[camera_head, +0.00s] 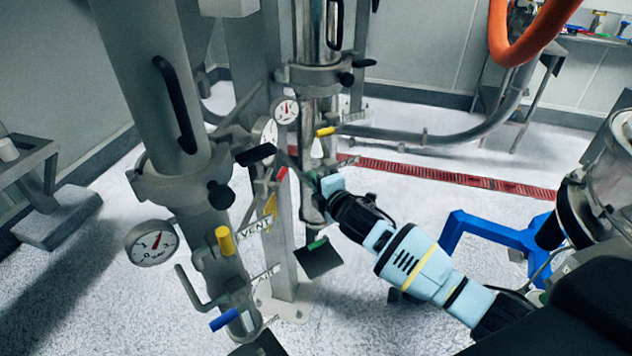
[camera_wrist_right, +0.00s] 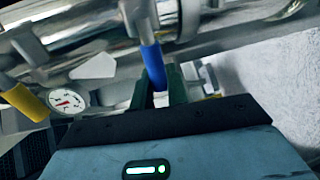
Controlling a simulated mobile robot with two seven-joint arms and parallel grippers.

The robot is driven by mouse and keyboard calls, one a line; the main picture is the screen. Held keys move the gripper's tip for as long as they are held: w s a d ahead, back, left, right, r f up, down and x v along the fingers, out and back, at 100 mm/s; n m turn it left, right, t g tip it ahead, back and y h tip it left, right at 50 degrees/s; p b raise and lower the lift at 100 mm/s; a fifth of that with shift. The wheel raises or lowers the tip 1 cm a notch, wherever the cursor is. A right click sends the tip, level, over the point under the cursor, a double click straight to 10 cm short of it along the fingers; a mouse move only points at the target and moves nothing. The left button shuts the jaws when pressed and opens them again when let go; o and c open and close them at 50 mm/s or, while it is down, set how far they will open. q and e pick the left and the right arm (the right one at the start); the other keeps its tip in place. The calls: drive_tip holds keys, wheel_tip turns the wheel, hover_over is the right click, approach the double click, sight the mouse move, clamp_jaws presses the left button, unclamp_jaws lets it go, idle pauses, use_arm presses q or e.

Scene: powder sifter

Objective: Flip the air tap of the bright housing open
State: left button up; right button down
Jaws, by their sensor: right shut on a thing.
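The bright housing (camera_head: 318,110) is the shiny metal column at the back middle; its polished metal (camera_wrist_right: 110,55) fills the upper wrist view. My right gripper (camera_head: 328,186) reaches its lower part from the right. In the wrist view, the blue handle of its air tap (camera_wrist_right: 151,55) stands between the dark fingers of my right gripper (camera_wrist_right: 158,88), which is shut on it. The handle is hidden behind the gripper in the head view. A yellow handle (camera_head: 325,131) sits higher on the housing and shows at left in the wrist view (camera_wrist_right: 24,102). My left gripper is not seen.
A dull grey housing (camera_head: 165,80) stands at the left with a gauge (camera_head: 152,242), a yellow handle (camera_head: 225,240) labelled VENT and a blue handle (camera_head: 224,319) labelled AIR. A grey post (camera_head: 283,240) stands between the housings. An orange hose (camera_head: 530,35) hangs at upper right.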

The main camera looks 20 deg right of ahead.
drive_tip(key=c, duration=1.5)
unclamp_jaws()
drive_tip(key=shift+o, duration=0.2)
